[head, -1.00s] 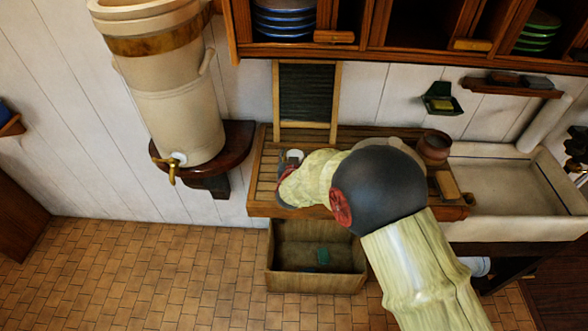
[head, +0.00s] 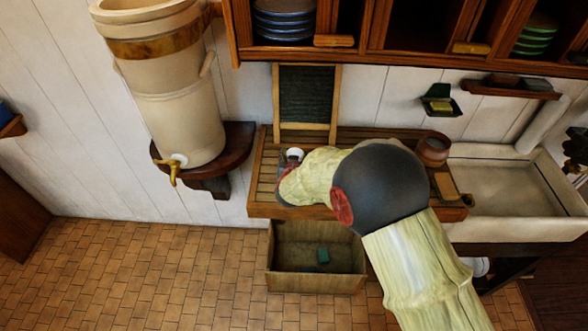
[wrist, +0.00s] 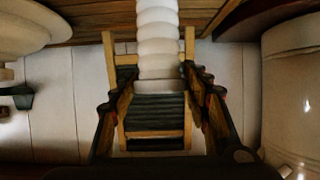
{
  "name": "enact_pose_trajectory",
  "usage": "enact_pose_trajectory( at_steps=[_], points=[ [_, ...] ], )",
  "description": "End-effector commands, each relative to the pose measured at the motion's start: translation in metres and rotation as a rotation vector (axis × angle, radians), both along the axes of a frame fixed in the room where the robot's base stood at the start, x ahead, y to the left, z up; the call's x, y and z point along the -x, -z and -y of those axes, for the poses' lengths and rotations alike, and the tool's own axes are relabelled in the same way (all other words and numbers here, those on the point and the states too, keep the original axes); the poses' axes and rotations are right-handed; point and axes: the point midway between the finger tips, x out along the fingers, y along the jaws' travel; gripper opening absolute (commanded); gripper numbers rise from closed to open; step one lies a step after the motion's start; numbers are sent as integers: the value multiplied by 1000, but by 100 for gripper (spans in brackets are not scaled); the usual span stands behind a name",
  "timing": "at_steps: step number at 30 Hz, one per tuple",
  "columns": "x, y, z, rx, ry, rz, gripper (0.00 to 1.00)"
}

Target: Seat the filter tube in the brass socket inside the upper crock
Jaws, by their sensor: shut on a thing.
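The filter tube (wrist: 157,45) is white and ribbed. In the wrist view it stands out between the fingers of my gripper (wrist: 160,85), which is shut on it. In the head view my gripper (head: 288,172) is over the slatted draining board, and the tube's white end (head: 295,153) shows beside it; my arm hides the rest. The upper crock (head: 160,50) is cream, on top of the lower crock (head: 180,125), left of my gripper and apart from it. Its mouth is cut off by the frame, so the brass socket is not visible.
The crocks stand on a dark wall shelf (head: 236,145). A washboard (head: 305,105) leans behind the draining board (head: 262,185). A brown pot (head: 433,149) and a sink (head: 500,185) are to the right. A plate cupboard (head: 350,53) hangs above. An open wooden box (head: 315,283) is below.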

Motion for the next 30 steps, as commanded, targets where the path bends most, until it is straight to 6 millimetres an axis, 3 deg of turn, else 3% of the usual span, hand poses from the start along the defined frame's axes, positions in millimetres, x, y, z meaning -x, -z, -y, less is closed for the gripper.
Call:
enact_pose_trajectory(
  at_steps=[18,30],
  points=[
    [0,-36,0,-1,0,2,16],
    [0,-36,0,-1,0,2,16]
  ],
)
